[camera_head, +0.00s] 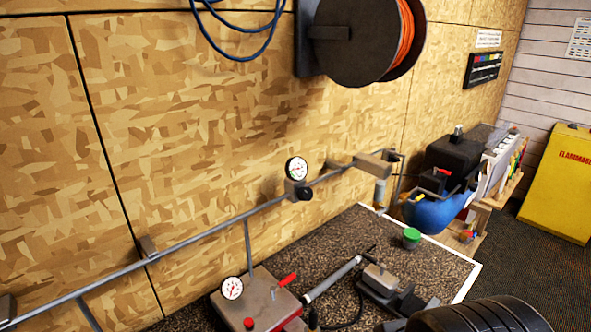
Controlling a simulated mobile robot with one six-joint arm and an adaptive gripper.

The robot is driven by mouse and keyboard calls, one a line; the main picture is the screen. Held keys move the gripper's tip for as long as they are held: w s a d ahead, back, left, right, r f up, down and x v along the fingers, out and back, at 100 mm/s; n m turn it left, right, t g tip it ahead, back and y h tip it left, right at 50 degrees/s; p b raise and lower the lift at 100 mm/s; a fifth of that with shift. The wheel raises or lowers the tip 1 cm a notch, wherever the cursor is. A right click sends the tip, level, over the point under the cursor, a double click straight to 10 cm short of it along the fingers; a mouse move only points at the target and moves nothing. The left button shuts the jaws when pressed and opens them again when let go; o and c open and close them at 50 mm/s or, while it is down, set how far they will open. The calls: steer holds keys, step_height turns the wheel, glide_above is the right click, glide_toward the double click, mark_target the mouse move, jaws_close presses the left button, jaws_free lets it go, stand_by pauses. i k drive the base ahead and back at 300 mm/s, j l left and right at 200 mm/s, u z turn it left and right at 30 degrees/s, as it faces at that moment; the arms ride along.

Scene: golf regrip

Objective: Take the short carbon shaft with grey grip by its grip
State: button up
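I cannot clearly pick out a short carbon shaft with a grey grip. A grey tube (333,279) with a dark, thin end lies tilted on the dark speckled mat (330,236), between a metal box and a vise-like clamp. I cannot tell whether it is the shaft or part of a tool. My gripper is not in view.
The metal box (262,297) carries a gauge (232,288) and a red lever. The grey clamp (384,279) stands right of the tube. A green-lidded jar (411,238) stands behind. A long rail (225,225) runs along the wood wall. A black ribbed thing (480,316) fills the bottom right.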

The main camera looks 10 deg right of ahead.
mark_target(309, 297)
steer(key=i+l+u, duration=0.15)
steer(key=l, duration=0.25)
steer(key=i+l+u, duration=0.15)
steer(key=l, duration=0.3)
steer(key=i+l+u, duration=0.15)
steer(key=l, duration=0.3)
steer(key=l+u, duration=0.15)
steer(key=l, duration=0.3)
